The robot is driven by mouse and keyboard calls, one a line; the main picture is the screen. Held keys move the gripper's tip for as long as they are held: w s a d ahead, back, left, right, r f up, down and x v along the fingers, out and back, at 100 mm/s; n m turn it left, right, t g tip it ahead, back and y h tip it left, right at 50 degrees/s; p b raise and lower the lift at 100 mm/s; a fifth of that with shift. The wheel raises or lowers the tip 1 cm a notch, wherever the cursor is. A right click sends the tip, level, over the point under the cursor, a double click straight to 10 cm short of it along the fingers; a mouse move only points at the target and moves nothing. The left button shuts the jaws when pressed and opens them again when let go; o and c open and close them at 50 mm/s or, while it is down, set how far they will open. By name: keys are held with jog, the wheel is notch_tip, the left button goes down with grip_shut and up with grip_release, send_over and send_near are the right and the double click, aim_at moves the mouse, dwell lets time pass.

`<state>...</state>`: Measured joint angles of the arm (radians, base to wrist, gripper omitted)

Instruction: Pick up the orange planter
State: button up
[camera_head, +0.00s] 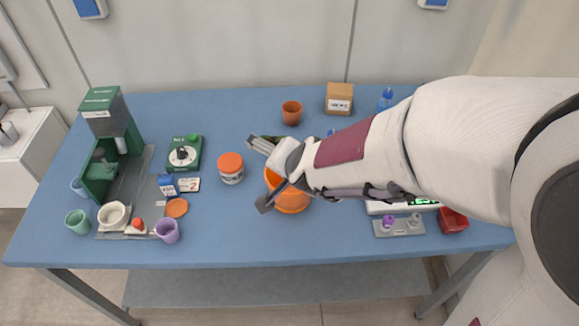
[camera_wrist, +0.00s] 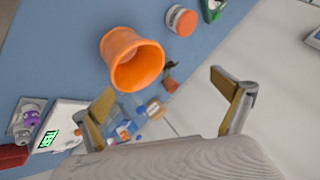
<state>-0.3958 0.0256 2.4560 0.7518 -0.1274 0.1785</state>
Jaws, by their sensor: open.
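The orange planter (camera_head: 291,201) stands on the blue table near the middle, partly hidden by my gripper and arm in the head view. In the wrist view the planter (camera_wrist: 122,48) shows whole, a tapered orange pot with its open mouth and rim visible. My gripper (camera_head: 263,176) is above the planter in the head view, with its fingers spread apart. In the wrist view my gripper (camera_wrist: 163,83) is open and empty. The planter lies beyond the fingertips there, nearer the left finger, and not between them.
A white jar with an orange lid (camera_head: 231,168) stands just left of the planter. A small terracotta pot (camera_head: 291,113) and a cardboard box (camera_head: 339,98) stand behind. A grey tray with purple and grey items (camera_head: 399,226) and a red bin (camera_head: 452,220) are right. Clear table lies in front.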

aim_at(285, 196)
jog(key=shift+w+a+f+m+t+h, duration=0.1)
jog(key=shift+w+f+m+t+h, duration=0.4)
jog(key=shift+f, duration=1)
jog(key=shift+w+d+f+m+g+h, duration=0.1)
jog(key=shift+w+f+h, duration=0.2)
jog(key=shift+f+h, duration=0.85)
jog(key=shift+w+a+f+m+t+h, duration=0.1)
jog(key=shift+w+f+m+t+h, duration=0.2)
jog(key=shift+f, duration=1.5)
jog(key=shift+s+f+t+h, duration=0.1)
jog(key=shift+f+t+h, duration=0.3)
jog(key=shift+f+h, duration=0.3)
jog(key=shift+s+f+n+h, duration=0.3)
jog(key=shift+f+n+h, duration=0.1)
jog(key=shift+h, duration=0.05)
jog(key=shift+s+d+f+n+t+h, duration=0.15)
jog(key=shift+s+t+h, duration=0.15)
jog(key=shift+t, duration=0.15)
jog(key=shift+s+d+r+n+t+h, duration=0.15)
jog(key=shift+t+h, duration=0.15)
jog(key=shift+t, duration=0.15)
jog(key=shift+s+a+r+n+t+h, duration=0.2)
jog(key=shift+s+n+t+h, duration=0.35)
jog(key=shift+t, duration=0.25)
jog(key=shift+s+a+r+n+t, duration=0.3)
jog(key=shift+s+r+n+t, duration=0.4)
jog(key=shift+s+t, duration=0.3)
jog(key=shift+w+h, duration=0.2)
jog(key=shift+h, duration=0.05)
